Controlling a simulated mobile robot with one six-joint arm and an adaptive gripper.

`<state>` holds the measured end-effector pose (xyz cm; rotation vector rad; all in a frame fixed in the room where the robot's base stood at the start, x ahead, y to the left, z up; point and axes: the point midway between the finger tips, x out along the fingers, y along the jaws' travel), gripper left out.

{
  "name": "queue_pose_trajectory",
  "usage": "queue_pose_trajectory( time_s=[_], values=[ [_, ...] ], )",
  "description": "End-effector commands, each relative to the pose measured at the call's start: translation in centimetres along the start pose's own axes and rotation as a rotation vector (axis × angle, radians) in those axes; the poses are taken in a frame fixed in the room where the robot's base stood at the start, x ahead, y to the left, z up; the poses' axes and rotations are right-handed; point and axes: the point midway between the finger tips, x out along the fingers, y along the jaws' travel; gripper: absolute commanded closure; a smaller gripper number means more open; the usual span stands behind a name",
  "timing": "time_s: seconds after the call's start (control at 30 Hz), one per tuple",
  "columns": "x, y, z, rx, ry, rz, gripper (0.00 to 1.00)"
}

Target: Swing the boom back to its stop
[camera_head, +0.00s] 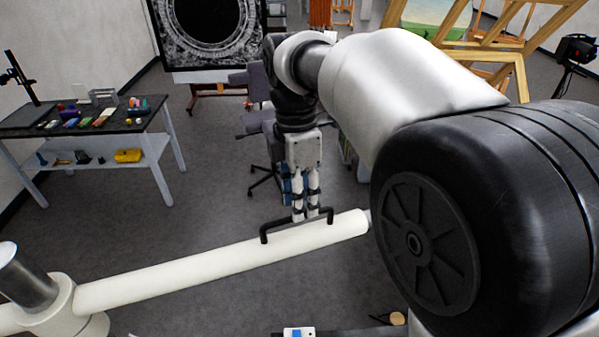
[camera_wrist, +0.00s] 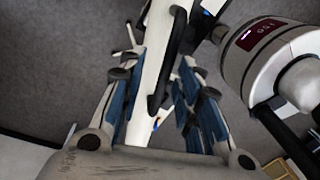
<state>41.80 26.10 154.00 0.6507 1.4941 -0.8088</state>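The boom (camera_head: 200,268) is a long cream tube that runs from a pivot post (camera_head: 45,300) at the lower left up to the right, ending beside my arm. A black bar handle (camera_head: 283,224) stands on top of it near its right end. My gripper (camera_head: 305,212) points down at the handle. In the wrist view my gripper (camera_wrist: 162,88) has its two blue-padded fingers apart, with the black handle (camera_wrist: 170,55) lying between them and the pale boom (camera_wrist: 150,80) beyond. Gaps show beside the handle, so it looks ungripped. The exact fingertip contact is hard to see.
A dark-topped table (camera_head: 90,118) with small coloured items stands at the left. An office chair (camera_head: 262,125) is behind my gripper. A framed dark picture (camera_head: 215,30) and wooden easels (camera_head: 515,60) stand at the back. Grey floor (camera_head: 200,215) is open between table and boom.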

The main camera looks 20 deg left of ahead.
Motion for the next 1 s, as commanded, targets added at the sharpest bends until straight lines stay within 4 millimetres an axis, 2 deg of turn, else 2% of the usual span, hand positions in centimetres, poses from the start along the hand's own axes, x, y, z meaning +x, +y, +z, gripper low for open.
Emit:
queue_pose_trajectory(
  time_s=[0.3, 0.43, 0.67, 1.0],
  values=[
    [-6.7, 0.2, 0.0, 0.000, 0.000, 0.006, 0.69],
    [-8.9, 0.1, 0.0, -0.001, 0.000, 0.005, 0.69],
    [-10.6, 0.1, 0.0, -0.001, 0.000, 0.004, 0.69],
    [-10.8, 0.0, 0.0, -0.001, 0.000, 0.002, 0.69]
  ],
)
